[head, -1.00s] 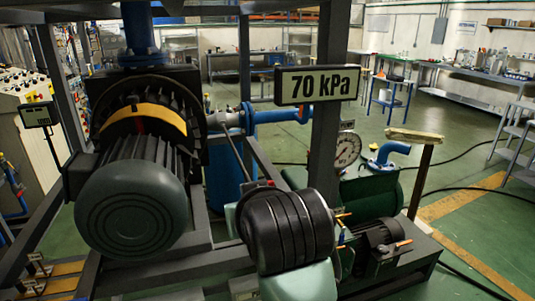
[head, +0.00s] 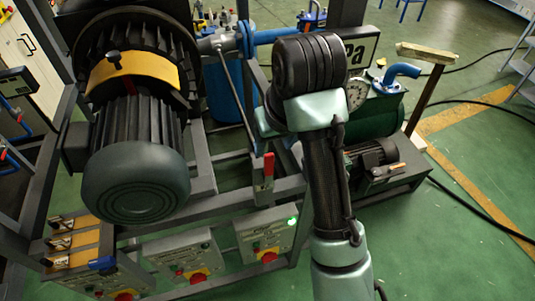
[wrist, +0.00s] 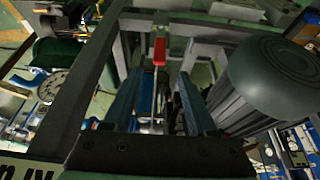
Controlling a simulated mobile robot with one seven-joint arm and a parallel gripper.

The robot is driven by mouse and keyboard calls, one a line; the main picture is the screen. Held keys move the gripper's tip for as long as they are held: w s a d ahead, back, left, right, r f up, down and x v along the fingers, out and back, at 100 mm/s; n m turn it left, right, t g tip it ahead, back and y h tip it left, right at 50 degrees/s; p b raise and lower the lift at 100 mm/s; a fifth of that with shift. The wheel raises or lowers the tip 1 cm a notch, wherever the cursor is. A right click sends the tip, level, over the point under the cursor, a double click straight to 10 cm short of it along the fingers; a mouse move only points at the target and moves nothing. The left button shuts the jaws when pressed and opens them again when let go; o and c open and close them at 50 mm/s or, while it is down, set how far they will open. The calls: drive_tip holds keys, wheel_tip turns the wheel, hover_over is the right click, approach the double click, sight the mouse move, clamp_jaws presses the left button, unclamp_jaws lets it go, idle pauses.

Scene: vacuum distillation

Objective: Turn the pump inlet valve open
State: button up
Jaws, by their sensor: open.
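A lever with a red grip (head: 265,170) stands upright at the frame, left of my arm in the head view. I take it for the pump inlet valve handle, though no label on it is readable. In the wrist view its red grip (wrist: 159,52) and thin metal stem show beyond and between my fingers. My gripper (wrist: 160,75) is open, one finger on either side of that line of sight. Nothing is visibly held, and contact with the lever cannot be told. In the head view my own arm hides the gripper.
A large dark motor (head: 135,180) stands left of the lever. Control boxes with red knobs (head: 265,235) sit below. A pressure gauge (head: 357,93) and small green pump set stand right of my arm. Frame bars surround the lever. Open floor lies right.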

sight(269, 171)
drive_tip(key=x, duration=1.2)
drive_tip(key=shift+r, duration=0.1)
drive_tip(key=shift+c, duration=0.4)
clamp_jaws()
idle(0.6)
